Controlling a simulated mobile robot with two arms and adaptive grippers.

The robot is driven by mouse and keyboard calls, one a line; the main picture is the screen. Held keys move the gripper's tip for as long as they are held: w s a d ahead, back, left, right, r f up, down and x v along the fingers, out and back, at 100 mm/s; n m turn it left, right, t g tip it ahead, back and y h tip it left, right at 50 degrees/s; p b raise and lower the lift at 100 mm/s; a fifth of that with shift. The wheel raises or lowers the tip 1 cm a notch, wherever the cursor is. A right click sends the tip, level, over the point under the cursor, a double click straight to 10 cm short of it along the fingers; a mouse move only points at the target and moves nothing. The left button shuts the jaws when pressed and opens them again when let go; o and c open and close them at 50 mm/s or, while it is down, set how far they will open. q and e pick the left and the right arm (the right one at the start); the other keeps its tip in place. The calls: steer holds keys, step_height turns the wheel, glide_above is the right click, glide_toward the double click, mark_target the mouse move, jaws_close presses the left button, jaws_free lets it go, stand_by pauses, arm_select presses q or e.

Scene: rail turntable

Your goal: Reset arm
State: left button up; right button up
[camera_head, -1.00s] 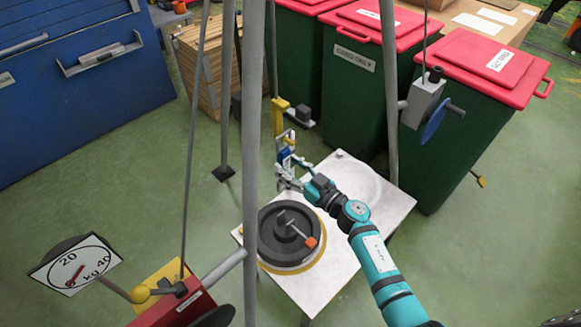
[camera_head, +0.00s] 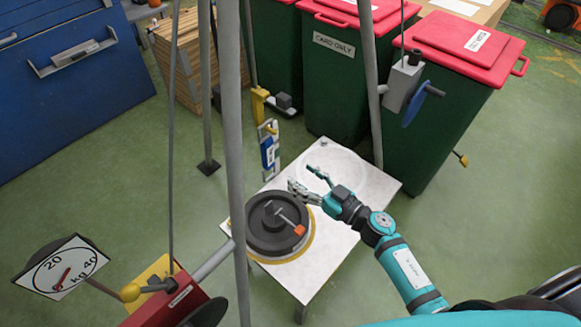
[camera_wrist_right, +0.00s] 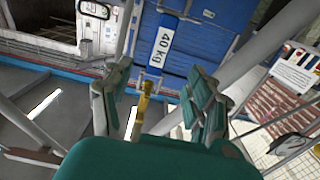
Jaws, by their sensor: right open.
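My right gripper (camera_head: 305,180) is open and empty above the white table, beside the black round weight (camera_head: 277,222). Its spread fingers also show in the right wrist view (camera_wrist_right: 157,98). A blue and white piece (camera_head: 269,151) hangs below a yellow hook (camera_head: 260,103), apart from the fingers and to their left. In the right wrist view a "40 kg" label (camera_wrist_right: 162,42) lies beyond the fingers, with a yellow part (camera_wrist_right: 143,108) between them. My left gripper is not in view.
Grey poles (camera_head: 236,150) stand close on the left. A dial (camera_head: 62,267) is at lower left. Green bins with red lids (camera_head: 468,52) stand behind.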

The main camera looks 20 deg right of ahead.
steer(key=s+d+f+m+g+h, duration=0.25)
steer(key=s+f, duration=0.25)
steer(key=f, duration=0.5)
steer(key=s+d+f+m+g+h, duration=0.1)
steer(key=s+d+f+h, duration=0.3)
steer(key=f, duration=0.7)
steer(key=s+d+f+m+g+h, duration=0.1)
steer(key=s+f+m+g+h, duration=0.1)
steer(key=s+f, duration=0.6)
steer(key=s+f+g, duration=0.2)
steer(key=s+f, duration=0.3)
steer(key=s, duration=0.4)
steer(key=s+f+g+h, duration=0.1)
steer(key=s+f+g, duration=0.2)
steer(key=s+f, duration=0.3)
steer(key=s+f+n+g, duration=0.1)
steer(key=s+f+g, duration=0.2)
steer(key=s, duration=0.9)
step_height(320, 180, down, 3)
steer(key=shift+r, duration=0.2)
